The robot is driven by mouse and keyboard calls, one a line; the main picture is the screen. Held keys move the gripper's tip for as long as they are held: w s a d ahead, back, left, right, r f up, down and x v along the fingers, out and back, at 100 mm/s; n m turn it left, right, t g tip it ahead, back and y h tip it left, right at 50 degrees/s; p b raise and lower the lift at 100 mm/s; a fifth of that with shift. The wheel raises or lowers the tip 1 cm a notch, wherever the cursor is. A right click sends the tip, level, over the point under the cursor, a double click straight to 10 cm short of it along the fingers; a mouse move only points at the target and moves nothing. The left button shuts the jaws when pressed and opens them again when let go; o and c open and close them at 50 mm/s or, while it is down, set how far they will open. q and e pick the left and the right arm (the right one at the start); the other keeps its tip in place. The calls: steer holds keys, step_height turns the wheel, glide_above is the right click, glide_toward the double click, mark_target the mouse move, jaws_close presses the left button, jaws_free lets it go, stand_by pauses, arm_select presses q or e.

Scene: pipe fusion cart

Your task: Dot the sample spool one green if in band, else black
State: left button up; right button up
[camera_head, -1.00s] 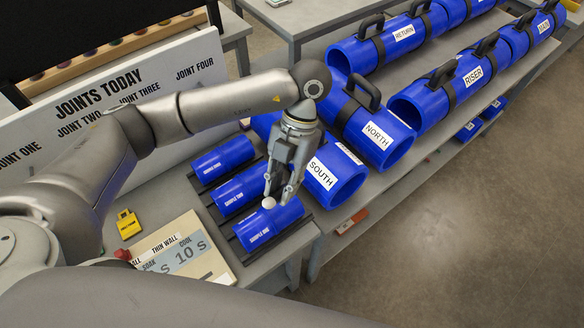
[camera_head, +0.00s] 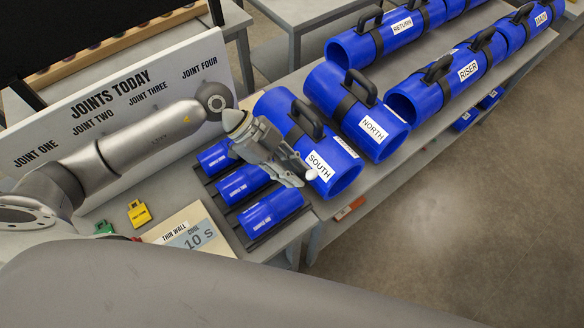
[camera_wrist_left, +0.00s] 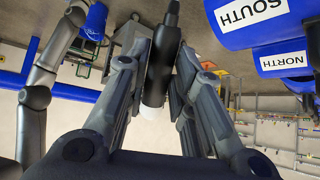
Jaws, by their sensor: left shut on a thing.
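My left gripper (camera_head: 297,174) is shut on a dark, slim dauber with a white tip (camera_head: 311,175). In the left wrist view the dauber's dark body (camera_wrist_left: 160,70) sits between the fingers, its white end (camera_wrist_left: 151,113) towards the palm. Sample spool one (camera_head: 270,213) is the nearest of three small blue spools in a dark rack, its label too small to read clearly now. The gripper is up and to the right of it, apart from it, beside the SOUTH spool (camera_head: 325,168). I see no dot on spool one's visible side. My right gripper is out of view.
The other sample spools (camera_head: 243,184) lie behind spool one. Large handled blue spools, including NORTH (camera_head: 372,129), fill the bench to the right. The JOINTS TODAY board (camera_head: 115,110) stands behind.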

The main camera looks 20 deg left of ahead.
arm_select(q)
steer(key=shift+r+p, duration=0.15)
steer(key=shift+p, duration=0.35)
steer(key=shift+f+b, duration=0.55)
steer(key=shift+f, duration=0.35)
steer(key=shift+f+b, duration=0.7)
steer(key=shift+f, duration=0.95)
steer(key=shift+f+b, duration=0.3)
steer(key=shift+f, duration=0.5)
steer(key=shift+f, duration=0.25)
steer(key=shift+p, duration=0.3)
